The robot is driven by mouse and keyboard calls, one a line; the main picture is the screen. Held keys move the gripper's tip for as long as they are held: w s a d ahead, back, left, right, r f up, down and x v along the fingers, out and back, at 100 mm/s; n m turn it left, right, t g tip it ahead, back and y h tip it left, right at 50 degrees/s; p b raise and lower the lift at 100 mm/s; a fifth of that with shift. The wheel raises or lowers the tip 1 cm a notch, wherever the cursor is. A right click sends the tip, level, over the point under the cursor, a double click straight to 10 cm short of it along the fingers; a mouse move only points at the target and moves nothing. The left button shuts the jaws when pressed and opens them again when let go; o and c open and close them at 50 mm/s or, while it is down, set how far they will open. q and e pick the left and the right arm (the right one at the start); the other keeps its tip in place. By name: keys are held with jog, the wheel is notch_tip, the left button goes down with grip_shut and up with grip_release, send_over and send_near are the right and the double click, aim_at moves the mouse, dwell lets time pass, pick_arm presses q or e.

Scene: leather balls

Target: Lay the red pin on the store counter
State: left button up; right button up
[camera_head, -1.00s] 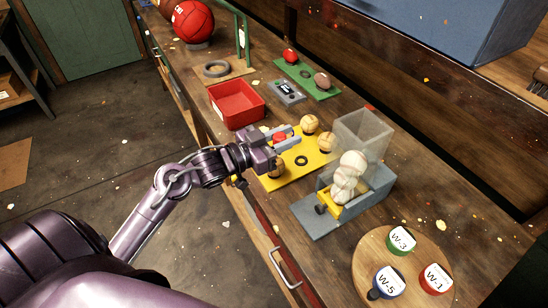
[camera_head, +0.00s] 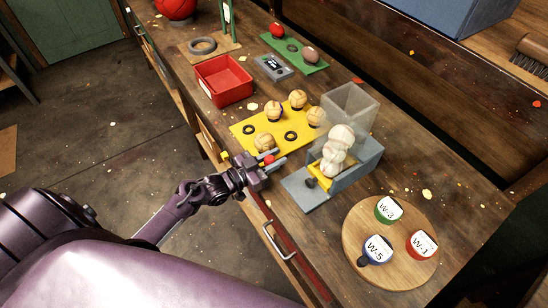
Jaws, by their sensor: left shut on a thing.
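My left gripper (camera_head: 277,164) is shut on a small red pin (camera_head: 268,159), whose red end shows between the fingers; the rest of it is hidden. The gripper is over the front edge of the long wooden counter (camera_head: 335,225), between the yellow board (camera_head: 281,146) and the grey-blue device (camera_head: 303,190). I cannot tell its exact height above the wood. My right gripper is not in view.
The yellow board carries several tan balls (camera_head: 297,99) and dark rings. A red bin (camera_head: 224,83), a small grey box (camera_head: 272,66) and a green board (camera_head: 309,64) lie farther back. A round wooden board (camera_head: 378,222) holds labelled pots. Bare wood shows around the device.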

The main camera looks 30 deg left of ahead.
pick_arm(q)
jog(key=shift+f, duration=0.2)
jog(key=o, duration=0.6)
jog(key=shift+r, duration=0.25)
jog(key=b+v, duration=0.3)
jog(key=v, duration=0.9)
jog(key=shift+a, duration=0.1)
jog(key=shift+f, duration=0.15)
